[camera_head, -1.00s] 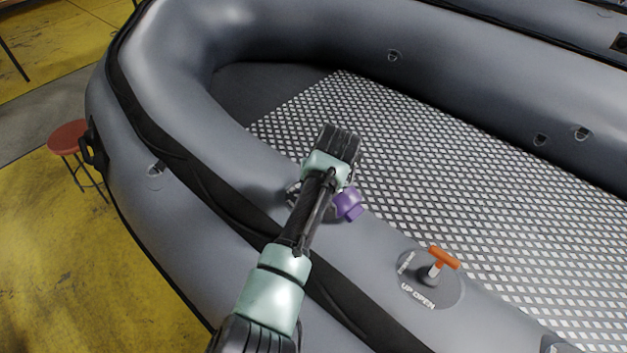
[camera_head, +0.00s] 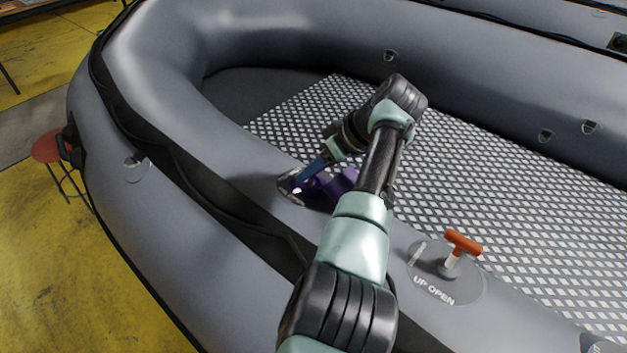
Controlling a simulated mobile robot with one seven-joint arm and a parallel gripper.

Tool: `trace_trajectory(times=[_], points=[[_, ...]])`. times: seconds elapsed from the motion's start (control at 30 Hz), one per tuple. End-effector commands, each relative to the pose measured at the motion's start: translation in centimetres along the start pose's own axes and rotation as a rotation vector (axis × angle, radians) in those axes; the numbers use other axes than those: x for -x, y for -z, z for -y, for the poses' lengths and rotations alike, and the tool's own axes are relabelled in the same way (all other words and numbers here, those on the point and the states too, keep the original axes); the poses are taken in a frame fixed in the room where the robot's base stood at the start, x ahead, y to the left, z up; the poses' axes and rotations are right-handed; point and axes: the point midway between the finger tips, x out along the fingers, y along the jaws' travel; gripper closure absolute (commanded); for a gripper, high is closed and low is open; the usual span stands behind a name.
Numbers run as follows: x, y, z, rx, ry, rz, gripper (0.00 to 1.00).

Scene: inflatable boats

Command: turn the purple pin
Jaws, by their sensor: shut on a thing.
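The purple pin (camera_head: 314,188) sits at a round fitting (camera_head: 287,186) on the near grey tube of the boat. My gripper (camera_head: 304,183) reaches down to it from the upper right, with a blue finger visible, and is shut on it. My arm crosses in front and hides part of the purple piece (camera_head: 343,183) on the right. How far the pin is turned cannot be made out.
An orange T-handle (camera_head: 463,243) stands on a round plate marked "UP OPEN" (camera_head: 437,291), to the right on the same tube. The patterned boat floor (camera_head: 500,185) is bare. A red stool (camera_head: 48,146) stands outside at left.

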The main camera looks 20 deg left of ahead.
Motion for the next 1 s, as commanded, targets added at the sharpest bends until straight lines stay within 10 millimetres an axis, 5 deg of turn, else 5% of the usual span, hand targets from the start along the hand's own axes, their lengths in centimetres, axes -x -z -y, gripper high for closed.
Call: trace_trajectory(times=[0.63, 0.67, 0.7, 0.83, 1.0], points=[[0.13, 0.14, -0.07, 0.046, 0.027, -0.002, 1.00], [0.13, 0.14, -0.07, 0.046, 0.027, -0.002, 0.54], [0.13, 0.14, -0.07, 0.046, 0.027, -0.002, 0.47], [0.10, 0.11, -0.06, 0.045, 0.028, -0.002, 0.26], [0.05, 0.07, -0.05, 0.044, 0.028, -0.001, 0.26]])
